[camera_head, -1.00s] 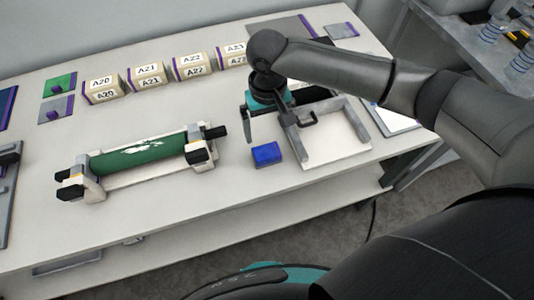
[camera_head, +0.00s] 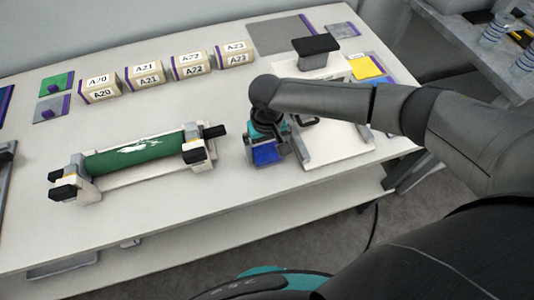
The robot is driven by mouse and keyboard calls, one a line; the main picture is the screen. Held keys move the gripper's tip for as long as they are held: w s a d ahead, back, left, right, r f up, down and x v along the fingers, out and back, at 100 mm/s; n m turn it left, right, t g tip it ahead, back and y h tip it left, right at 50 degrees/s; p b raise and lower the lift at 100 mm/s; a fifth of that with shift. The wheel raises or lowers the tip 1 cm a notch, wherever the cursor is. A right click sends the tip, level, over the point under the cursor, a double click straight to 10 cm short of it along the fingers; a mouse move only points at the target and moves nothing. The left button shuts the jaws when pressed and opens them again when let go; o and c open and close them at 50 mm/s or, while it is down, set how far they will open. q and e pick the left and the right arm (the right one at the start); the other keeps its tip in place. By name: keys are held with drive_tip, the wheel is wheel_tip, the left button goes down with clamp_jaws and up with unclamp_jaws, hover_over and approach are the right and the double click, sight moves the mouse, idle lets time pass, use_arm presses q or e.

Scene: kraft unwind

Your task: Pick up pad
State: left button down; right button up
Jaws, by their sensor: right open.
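A small blue block (camera_head: 266,155), which looks like the pad, lies on the white table near its front edge. My right gripper (camera_head: 267,148) is open and sits low over the block, with a finger on each side of it. Part of the block's top is hidden under the gripper. I cannot tell whether the fingers touch it. My left gripper is not in view.
A white fixture (camera_head: 350,140) with a black-topped post (camera_head: 316,46) stands just right of the gripper. A green roll (camera_head: 140,151) rests in a stand to the left. Several labelled boxes (camera_head: 145,75) line the back.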

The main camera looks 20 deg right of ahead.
sight(266, 151)
drive_tip(key=shift+c, duration=0.2)
drive_tip(key=c, duration=1)
drive_tip(key=shift+r, duration=0.1)
wheel_tip(266, 151, up, 20)
drive_tip(key=p, duration=0.4)
drive_tip(key=o, duration=0.8)
drive_tip(key=c, duration=0.5)
drive_tip(key=shift+w, duration=0.1)
drive_tip(key=shift+c, duration=0.4)
